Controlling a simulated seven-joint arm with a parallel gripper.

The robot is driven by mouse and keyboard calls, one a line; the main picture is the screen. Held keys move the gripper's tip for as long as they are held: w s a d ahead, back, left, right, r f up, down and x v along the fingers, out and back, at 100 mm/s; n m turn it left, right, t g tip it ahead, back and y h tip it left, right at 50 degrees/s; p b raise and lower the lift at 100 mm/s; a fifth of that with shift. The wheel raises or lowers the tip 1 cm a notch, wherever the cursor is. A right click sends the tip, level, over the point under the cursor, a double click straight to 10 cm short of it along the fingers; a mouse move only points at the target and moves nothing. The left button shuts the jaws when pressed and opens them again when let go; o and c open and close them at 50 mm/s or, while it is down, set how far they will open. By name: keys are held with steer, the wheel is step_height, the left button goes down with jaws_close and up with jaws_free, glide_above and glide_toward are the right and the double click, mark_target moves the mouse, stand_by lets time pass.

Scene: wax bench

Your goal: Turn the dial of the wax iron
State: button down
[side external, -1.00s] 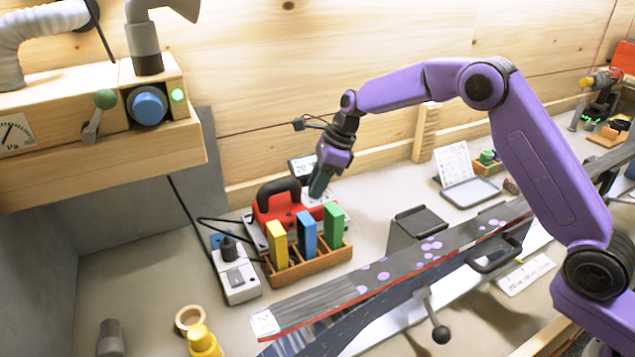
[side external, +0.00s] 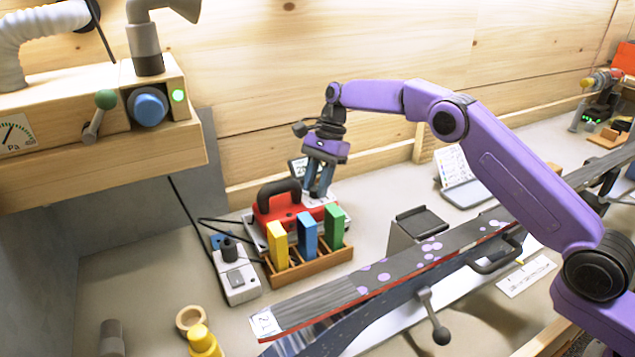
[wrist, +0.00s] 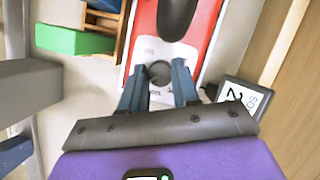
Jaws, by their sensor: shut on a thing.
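The red wax iron (side external: 283,209) with its dark handle (side external: 279,189) sits behind the block rack in the side view. Its red body also shows at the top of the wrist view (wrist: 144,38). The round dark grey dial (wrist: 159,72) is on the iron's pale end plate (wrist: 155,48). My gripper (side external: 318,194) points down over that right end of the iron. In the wrist view, my gripper (wrist: 158,78) has its two blue fingers on either side of the dial, shut on it.
A wooden rack (side external: 310,266) holds yellow, blue and green blocks in front of the iron. A small display (wrist: 243,97) stands close beside my fingers. A long ski (side external: 400,264) crosses the bench in front. A power strip (side external: 237,279) lies left.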

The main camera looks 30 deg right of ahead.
steer(key=shift+w+n+g, duration=0.1)
steer(key=shift+n+g, duration=0.2)
steer(key=shift+n, duration=0.7)
steer(key=shift+n+h, duration=0.3)
steer(key=shift+n, duration=0.1)
steer(key=c, duration=0.8)
jaws_free()
steer(key=shift+c, duration=0.2)
steer(key=shift+m, duration=0.4)
